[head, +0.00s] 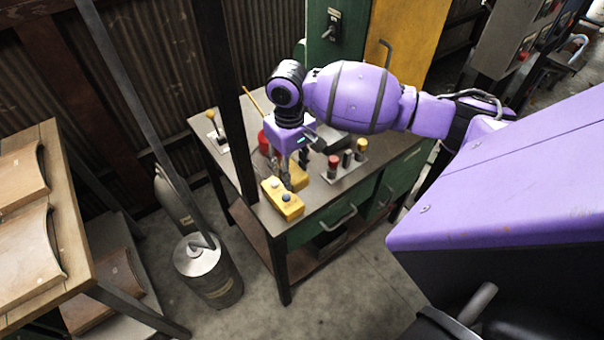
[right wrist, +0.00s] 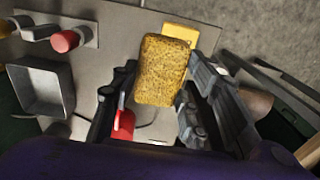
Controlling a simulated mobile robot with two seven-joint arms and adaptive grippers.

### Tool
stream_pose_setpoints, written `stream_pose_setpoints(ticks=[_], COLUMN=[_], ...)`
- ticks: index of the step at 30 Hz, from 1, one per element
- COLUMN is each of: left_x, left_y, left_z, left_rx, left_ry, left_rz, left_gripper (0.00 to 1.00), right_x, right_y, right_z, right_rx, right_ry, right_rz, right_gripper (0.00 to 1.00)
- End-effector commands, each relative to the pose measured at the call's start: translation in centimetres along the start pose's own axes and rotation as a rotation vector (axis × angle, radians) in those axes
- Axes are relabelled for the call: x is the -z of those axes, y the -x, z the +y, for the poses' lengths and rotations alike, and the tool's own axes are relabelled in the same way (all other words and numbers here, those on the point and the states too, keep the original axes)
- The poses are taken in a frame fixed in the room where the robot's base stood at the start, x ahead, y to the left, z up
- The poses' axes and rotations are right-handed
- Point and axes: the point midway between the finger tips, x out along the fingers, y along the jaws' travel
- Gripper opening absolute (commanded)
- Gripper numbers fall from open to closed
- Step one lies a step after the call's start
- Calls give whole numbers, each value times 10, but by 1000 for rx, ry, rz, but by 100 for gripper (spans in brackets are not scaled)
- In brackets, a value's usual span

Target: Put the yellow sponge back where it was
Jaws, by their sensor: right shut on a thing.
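The yellow sponge (right wrist: 163,70) is a rough, speckled block. In the right wrist view it lies between the two fingers of my right gripper (right wrist: 163,84), which is shut on it. In the head view the right gripper (head: 293,163) points down over the workbench, and part of the sponge (head: 299,177) shows beside its fingers. The sponge is just behind a yellow button box (head: 282,200), which also shows past the sponge in the right wrist view (right wrist: 181,34). I cannot tell whether the sponge touches the bench top. My left gripper is not in view.
The workbench (head: 320,195) carries a button panel (head: 345,164) on the right, a lever plate (head: 216,138) on the left and a red object (head: 263,143) behind the gripper. A grey metal tray (right wrist: 42,88) lies near the panel. A dark post (head: 232,110) stands in front of the bench.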

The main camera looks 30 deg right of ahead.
Motion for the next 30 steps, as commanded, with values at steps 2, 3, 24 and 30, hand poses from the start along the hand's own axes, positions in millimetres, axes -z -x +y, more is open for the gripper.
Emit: stream_pose_setpoints(ticks=[2, 3, 24, 30], left_x=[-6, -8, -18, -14], left_y=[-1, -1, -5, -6], left_z=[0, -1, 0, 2], left_rx=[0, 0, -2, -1], left_ry=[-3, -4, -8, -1], left_rz=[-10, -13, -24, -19], left_gripper=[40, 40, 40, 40], right_x=[7, 10, 28, 28], right_y=[-15, -24, -95, -94], right_z=[17, 22, 53, 54], right_rx=[-1, 0, 1, 0], right_ry=[-4, -4, 1, 1], right_rz=[-6, -8, -1, 1], right_gripper=[18, 18, 18, 18])
